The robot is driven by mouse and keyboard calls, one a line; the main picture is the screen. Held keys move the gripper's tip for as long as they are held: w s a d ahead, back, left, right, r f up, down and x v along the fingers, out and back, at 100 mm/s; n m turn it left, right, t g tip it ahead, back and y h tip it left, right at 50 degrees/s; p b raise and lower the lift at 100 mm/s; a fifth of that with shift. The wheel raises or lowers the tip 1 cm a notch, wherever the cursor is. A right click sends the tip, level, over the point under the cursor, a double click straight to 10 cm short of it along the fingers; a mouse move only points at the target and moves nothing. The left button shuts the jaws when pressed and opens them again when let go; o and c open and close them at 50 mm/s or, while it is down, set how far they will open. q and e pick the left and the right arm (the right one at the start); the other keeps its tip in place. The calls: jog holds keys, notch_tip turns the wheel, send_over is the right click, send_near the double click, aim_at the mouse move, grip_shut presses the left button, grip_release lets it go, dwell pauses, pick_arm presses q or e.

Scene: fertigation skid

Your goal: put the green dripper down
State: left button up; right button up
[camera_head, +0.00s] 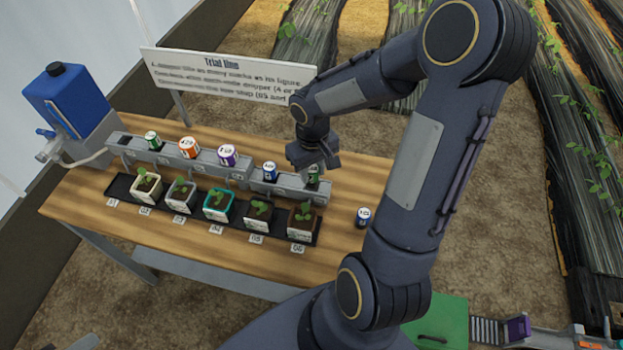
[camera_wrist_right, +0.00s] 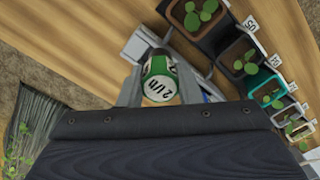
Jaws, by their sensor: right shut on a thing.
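My right gripper (camera_head: 313,164) points down at the right end of the grey rail (camera_head: 255,184) and is shut on a green dripper (camera_head: 313,177). In the right wrist view this dripper (camera_wrist_right: 158,80) sits between the two fingers, its white top marked with a 2 facing the camera. It is over or at the rail's last place; I cannot tell whether it touches the rail. Another green dripper (camera_head: 152,140) stands at the rail's left end. My left gripper is not in view.
The rail also holds an orange dripper (camera_head: 188,147), a purple one (camera_head: 228,155) and a blue one (camera_head: 270,171). A blue-white dripper (camera_head: 363,217) stands on the wooden table (camera_head: 345,180) at right. Potted seedlings stand in a black tray (camera_head: 122,189) in front. A blue tank (camera_head: 68,98) is at left.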

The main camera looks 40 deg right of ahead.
aim_at(312, 177)
jog(key=w+f, duration=0.1)
jog(key=w+d+f+b, duration=0.1)
jog(key=f, duration=0.1)
jog(key=shift+d, duration=0.2)
notch_tip(312, 177, down, 4)
jog(key=b, duration=0.2)
jog(key=shift+w+d+r+b, duration=0.15)
jog(key=shift+r+b, duration=0.05)
jog(key=shift+b, duration=0.15)
jog(key=shift+r, duration=0.15)
jog(key=o, duration=0.9)
jog(key=shift+o, duration=0.2)
